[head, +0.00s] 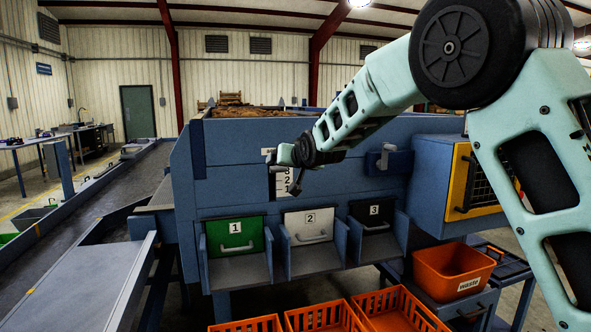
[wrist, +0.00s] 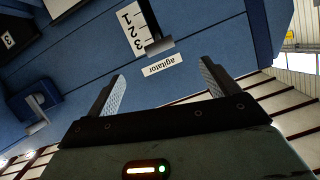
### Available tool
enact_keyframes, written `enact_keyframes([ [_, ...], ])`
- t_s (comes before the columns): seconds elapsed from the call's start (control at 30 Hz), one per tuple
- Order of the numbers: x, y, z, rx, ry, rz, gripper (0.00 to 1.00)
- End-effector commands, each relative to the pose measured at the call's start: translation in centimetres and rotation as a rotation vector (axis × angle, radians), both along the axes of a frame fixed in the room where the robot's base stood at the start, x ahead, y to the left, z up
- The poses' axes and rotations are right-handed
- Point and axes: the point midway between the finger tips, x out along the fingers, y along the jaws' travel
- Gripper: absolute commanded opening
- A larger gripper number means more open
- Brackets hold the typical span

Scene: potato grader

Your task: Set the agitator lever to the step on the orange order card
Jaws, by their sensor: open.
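The agitator lever (wrist: 160,46) is a grey handle in a dark slot on the blue machine front. Its white scale plate (wrist: 131,27), marked 1, 2 and 3, is beside it, upside down in the wrist view. The handle appears to be near the 3, at the end by the white agitator label (wrist: 162,65). My gripper (wrist: 162,76) is open, its fingers spread either side of the label, with nothing between them. In the head view my gripper (head: 297,178) partly hides the scale plate (head: 283,185). I see no orange order card in either view.
Below are three numbered chutes with green (head: 235,236), white (head: 308,228) and black (head: 373,217) flaps. A blue box with a grey handle (head: 386,156) is to the right. Orange crates (head: 325,316) and a waste bin (head: 453,272) stand lower. A conveyor (head: 90,215) runs left.

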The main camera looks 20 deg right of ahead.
Motion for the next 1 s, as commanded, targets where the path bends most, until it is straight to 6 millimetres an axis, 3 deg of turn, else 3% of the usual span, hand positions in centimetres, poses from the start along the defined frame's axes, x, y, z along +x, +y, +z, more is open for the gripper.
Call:
enact_keyframes([
  [0.1, -2.0, -0.1, 0.5, 0.003, -0.002, 0.001, 0.87],
  [0.3, -3.9, -0.2, 1.4, 0.0, 0.0, 0.001, 0.87],
  [0.77, -4.4, -0.4, 1.7, 0.001, 0.0, 0.0, 0.87],
  [0.87, -5.8, 0.8, 0.3, 0.003, 0.055, 0.026, 0.87],
  [0.97, -9.2, 3.2, -2.5, 0.0, 0.169, 0.088, 0.87],
  [1.0, -11.2, 4.4, -3.8, -0.007, 0.227, 0.123, 0.87],
])
